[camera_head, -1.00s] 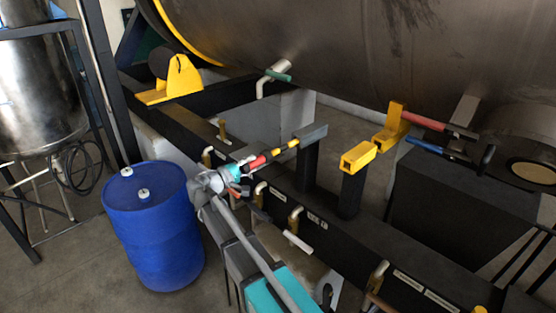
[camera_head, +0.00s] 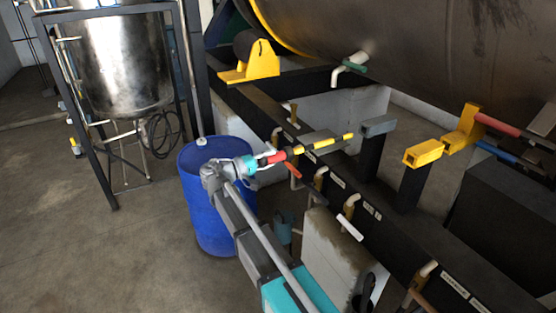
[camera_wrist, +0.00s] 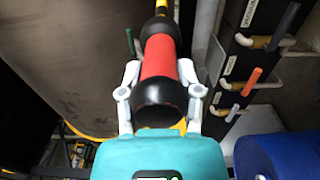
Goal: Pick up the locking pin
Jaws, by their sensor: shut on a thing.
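The locking pin has a red handle with black ends and a yellow-and-black banded rod (camera_head: 320,145). My gripper (camera_head: 264,160) is shut on the red handle and holds the pin in the air, nearly level, with its rod pointing right. The rod's tip shows just left of the grey block (camera_head: 379,125) on top of a black post, with a small gap in the picture. In the wrist view the red handle (camera_wrist: 159,58) lies between the pale fingers of my gripper (camera_wrist: 160,75), with its round black end facing the camera.
A blue drum (camera_head: 212,230) stands behind and below my arm. Valve pipes with handles (camera_head: 350,228) stick out from the black frame beam (camera_head: 440,245). A yellow bracket (camera_head: 423,153) stands right of the grey block. Open floor (camera_head: 60,240) lies at left.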

